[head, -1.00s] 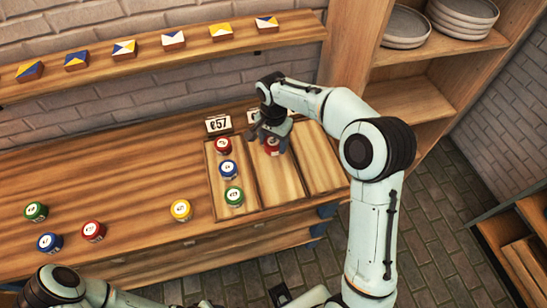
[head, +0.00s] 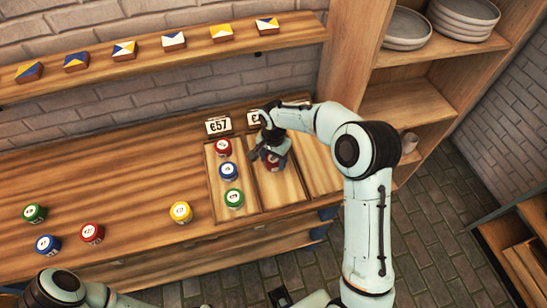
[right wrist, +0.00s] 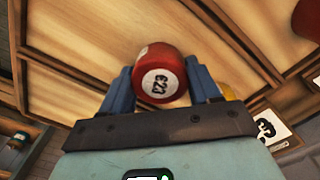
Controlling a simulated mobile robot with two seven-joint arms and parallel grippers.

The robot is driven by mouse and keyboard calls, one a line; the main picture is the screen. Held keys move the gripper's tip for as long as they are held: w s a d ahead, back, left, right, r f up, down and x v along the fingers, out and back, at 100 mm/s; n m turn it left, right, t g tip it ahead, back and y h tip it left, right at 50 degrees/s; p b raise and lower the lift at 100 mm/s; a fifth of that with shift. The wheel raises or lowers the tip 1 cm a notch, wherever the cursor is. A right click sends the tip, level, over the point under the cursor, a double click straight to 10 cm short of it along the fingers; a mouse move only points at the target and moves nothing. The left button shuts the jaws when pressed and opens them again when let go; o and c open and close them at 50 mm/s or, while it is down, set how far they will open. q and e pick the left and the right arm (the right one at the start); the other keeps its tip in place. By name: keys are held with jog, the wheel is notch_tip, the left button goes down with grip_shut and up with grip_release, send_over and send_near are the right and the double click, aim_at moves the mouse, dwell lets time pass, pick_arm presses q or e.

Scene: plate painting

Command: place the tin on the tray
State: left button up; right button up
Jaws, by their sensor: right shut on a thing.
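A red tin (head: 272,161) with a white label is held in my right gripper (head: 270,154). In the right wrist view the red tin (right wrist: 160,76) sits between the two blue fingers, its label reading 23. The wooden tray (head: 255,208) has three compartments. The held tin is over the middle compartment; I cannot tell whether it touches the floor. The left compartment holds a red tin (head: 223,147), a blue tin (head: 228,171) and a green tin (head: 234,198) in a column. The right compartment looks empty, partly hidden by my right arm.
Loose green (head: 34,213), blue (head: 47,244), red (head: 92,233) and yellow (head: 180,212) tins stand left of the tray. Plates (head: 463,15) stand on shelving at right.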

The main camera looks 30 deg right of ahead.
aim_at(274, 158)
jog(key=o, duration=1.1)
jog(key=shift+f, duration=0.1)
jog(key=shift+o, duration=0.2)
notch_tip(274, 158, up, 12)
jog(key=p, duration=0.1)
jog(key=shift+r, duration=0.2)
